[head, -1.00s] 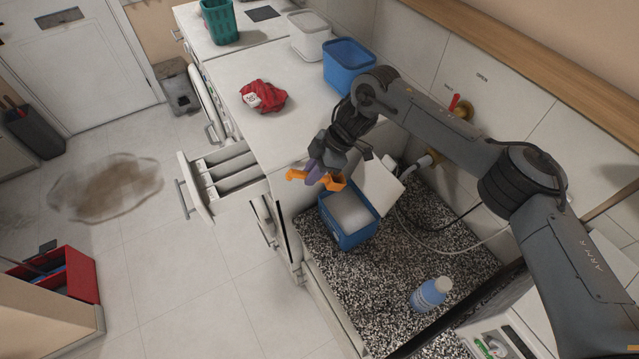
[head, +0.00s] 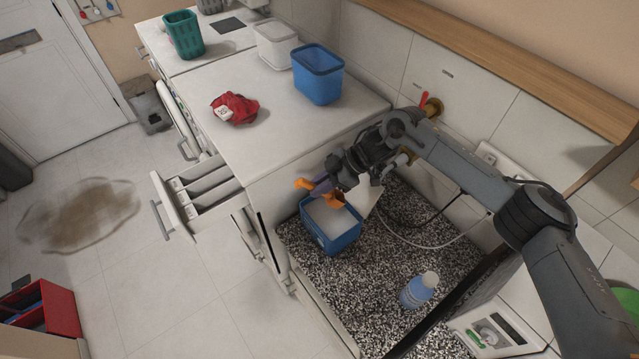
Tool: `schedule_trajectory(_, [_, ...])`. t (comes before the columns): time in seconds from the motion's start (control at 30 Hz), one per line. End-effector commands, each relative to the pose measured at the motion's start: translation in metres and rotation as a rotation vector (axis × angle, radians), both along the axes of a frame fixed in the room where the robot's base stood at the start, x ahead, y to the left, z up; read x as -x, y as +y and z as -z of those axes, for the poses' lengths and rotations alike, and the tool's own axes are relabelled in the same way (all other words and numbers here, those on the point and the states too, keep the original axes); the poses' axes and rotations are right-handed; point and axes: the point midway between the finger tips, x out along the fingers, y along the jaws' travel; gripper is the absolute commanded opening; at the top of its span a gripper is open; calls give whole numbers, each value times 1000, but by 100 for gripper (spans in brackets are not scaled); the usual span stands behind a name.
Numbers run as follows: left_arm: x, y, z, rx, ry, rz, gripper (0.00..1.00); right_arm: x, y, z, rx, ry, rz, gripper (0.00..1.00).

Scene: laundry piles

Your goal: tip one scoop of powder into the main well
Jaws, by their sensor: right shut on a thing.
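My right gripper (head: 322,186) is shut on an orange scoop (head: 304,184). Its cup end is over the opening of the blue powder box (head: 335,243). White powder (head: 322,215) shows inside the box, and its pale lid stands open at the back right. I cannot tell whether the scoop touches the powder or holds any. The detergent drawer (head: 172,205) is pulled out of the white machine, left of the gripper. Its long compartments (head: 205,180) look empty, but which is the main well is not marked. My left gripper is out of view.
A blue and white bottle (head: 418,290) stands on the speckled counter (head: 370,318). A red cloth (head: 235,108), a blue bin (head: 318,75), a white bin (head: 276,45) and a green basket (head: 184,35) sit on the white tops. A brown puddle (head: 80,215) lies on the floor.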

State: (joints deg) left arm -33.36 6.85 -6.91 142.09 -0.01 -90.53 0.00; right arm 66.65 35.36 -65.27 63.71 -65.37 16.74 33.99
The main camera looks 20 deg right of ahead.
Motion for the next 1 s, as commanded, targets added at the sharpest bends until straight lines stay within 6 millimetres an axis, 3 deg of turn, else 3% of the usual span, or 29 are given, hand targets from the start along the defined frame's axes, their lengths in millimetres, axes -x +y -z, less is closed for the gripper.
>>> schedule_trajectory(1.0, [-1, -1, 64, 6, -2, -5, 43, 0, -1, 76, 3, 2, 1, 0])
